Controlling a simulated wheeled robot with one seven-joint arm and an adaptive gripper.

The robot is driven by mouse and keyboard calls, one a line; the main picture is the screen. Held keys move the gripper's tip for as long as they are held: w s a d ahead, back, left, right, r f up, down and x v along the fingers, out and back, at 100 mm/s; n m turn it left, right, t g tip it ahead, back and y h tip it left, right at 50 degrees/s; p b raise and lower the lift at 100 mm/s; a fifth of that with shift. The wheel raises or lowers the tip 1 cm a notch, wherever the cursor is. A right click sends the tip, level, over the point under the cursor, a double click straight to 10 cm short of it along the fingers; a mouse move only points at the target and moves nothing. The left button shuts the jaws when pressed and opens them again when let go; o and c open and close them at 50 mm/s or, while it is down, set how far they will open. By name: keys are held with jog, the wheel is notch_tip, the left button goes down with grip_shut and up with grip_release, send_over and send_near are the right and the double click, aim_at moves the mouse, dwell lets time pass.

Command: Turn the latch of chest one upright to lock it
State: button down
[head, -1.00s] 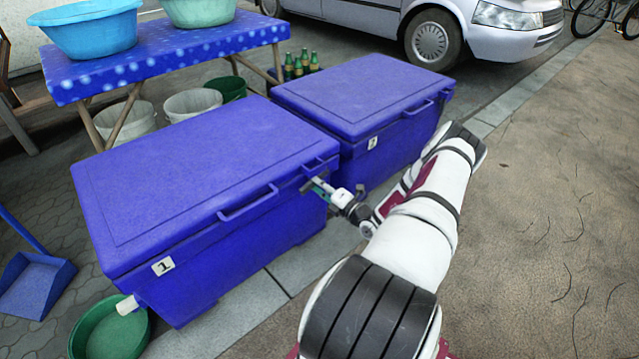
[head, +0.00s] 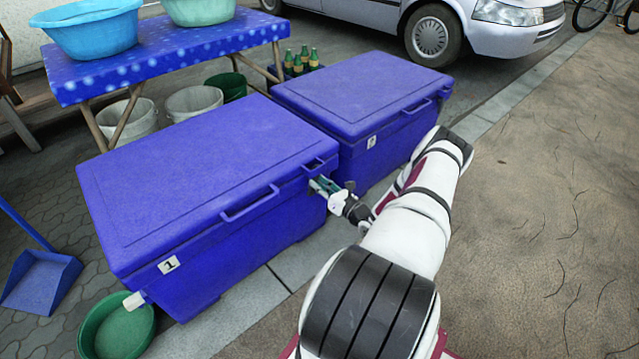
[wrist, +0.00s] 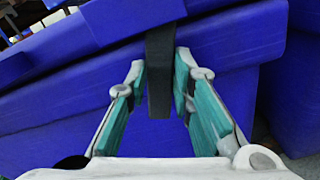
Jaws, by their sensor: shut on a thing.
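Chest one (head: 215,170) is the nearer blue chest, with a "1" label on its front; its lid is down. Its latch (wrist: 159,75) shows in the wrist view as a dark grey bar below the lid edge, running nearly up and down in that picture. My gripper (wrist: 161,85) has its teal-padded fingers on either side of the latch, shut on it. In the head view my gripper (head: 322,186) is at the right end of the chest's front, below the lid rim. There the fingers mostly hide the latch.
Chest two (head: 365,95), also blue, stands close behind chest one. A table with basins (head: 160,50) is at the back left. A green basin (head: 118,330) and a blue dustpan (head: 42,282) lie at the left. The pavement (head: 540,200) on the right is clear.

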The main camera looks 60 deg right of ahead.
jog(key=shift+n+p, duration=0.45)
jog(key=shift+n, duration=1.45)
jog(key=c, duration=1.4)
grip_release()
jog(key=shift+s, duration=0.1)
jog(key=v, duration=1.1)
jog(key=shift+s, duration=0.4)
jog(key=shift+f, duration=0.1)
